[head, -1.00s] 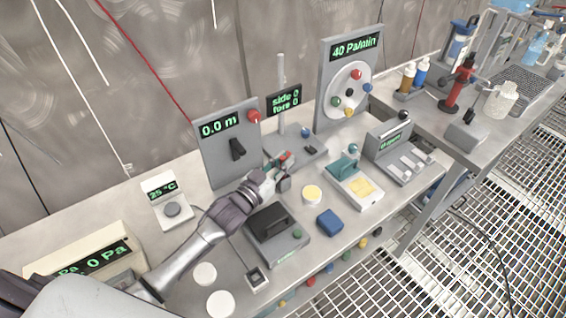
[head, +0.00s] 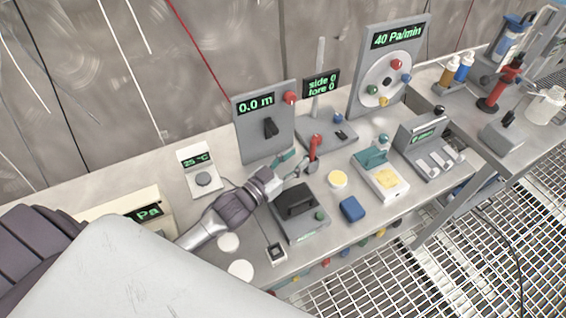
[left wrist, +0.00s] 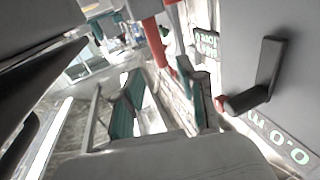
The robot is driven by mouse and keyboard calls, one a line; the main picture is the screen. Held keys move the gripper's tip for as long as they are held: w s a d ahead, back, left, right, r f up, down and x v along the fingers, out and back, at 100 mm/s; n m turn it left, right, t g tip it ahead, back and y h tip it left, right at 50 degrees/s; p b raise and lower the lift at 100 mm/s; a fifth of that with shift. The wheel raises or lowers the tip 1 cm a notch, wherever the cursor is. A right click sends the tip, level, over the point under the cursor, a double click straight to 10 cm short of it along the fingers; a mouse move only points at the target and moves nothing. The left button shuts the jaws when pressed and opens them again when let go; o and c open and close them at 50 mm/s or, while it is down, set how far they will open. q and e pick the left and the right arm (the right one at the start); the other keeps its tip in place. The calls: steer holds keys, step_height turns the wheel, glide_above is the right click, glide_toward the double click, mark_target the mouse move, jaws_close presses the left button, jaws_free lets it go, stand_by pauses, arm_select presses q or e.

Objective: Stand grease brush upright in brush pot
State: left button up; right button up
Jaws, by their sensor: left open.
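The grease brush, with its red handle (head: 314,147), stands roughly upright on the bench, right of my left gripper. Its lower end meets a small grey holder (head: 311,168) that looks like the brush pot; how deep it sits is hidden. My left gripper (head: 294,164) is open, with teal finger pads, just left of the brush. In the left wrist view the open fingers (left wrist: 163,105) show nothing held between them, and a red handle (left wrist: 156,45) shows beyond them. My right gripper is not in view.
A grey panel reading 0.0 m (head: 263,140) stands behind the gripper. A dark-topped box (head: 297,204) lies in front. A round yellow-topped tin (head: 337,179) and a blue block (head: 352,209) lie to the right, near a teal-handled device (head: 378,172).

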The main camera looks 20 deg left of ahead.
arm_select(q)
steer(key=shift+p+v, duration=0.5)
steer(key=shift+v, duration=1.9)
